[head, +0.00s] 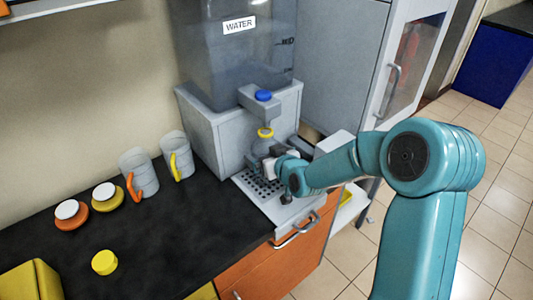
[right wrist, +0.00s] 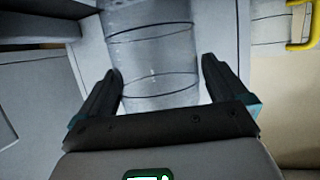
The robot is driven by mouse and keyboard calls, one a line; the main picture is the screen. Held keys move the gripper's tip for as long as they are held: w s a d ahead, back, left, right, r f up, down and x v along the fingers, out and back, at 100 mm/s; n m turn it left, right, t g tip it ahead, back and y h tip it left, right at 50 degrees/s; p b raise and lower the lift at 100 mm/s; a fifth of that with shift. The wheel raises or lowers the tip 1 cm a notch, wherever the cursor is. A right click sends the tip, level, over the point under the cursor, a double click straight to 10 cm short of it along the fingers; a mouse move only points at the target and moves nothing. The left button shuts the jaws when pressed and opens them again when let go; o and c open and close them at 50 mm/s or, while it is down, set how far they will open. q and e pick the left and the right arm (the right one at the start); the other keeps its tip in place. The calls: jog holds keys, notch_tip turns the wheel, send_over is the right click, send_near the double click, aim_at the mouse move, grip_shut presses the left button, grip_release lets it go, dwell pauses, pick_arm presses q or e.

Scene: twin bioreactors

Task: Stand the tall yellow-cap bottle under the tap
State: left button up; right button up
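The tall clear bottle (head: 261,148) with a yellow ring (head: 265,132) at its neck is under the tap (head: 259,102) with the blue knob, over the drip grate (head: 252,189). Its lower part is hidden by my right gripper (head: 271,166). In the right wrist view the clear bottle (right wrist: 155,60) lies between the two fingers of my right gripper (right wrist: 160,80). The fingers are at its sides, close to the wall; I cannot tell whether both press on it. A loose yellow cap (head: 104,262) lies on the black counter. My left gripper is not in view.
The water tank (head: 235,60) stands above the tap on a grey base (head: 205,130). Two clear mugs (head: 136,172) with orange and yellow handles and two white-topped jars (head: 72,213) stand to the left. A yellow box (head: 32,282) is at the lower left.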

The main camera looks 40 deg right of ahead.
jog(key=b+v, duration=0.1)
jog(key=v, duration=1)
jog(key=shift+s, duration=0.3)
jog(key=shift+r, duration=0.1)
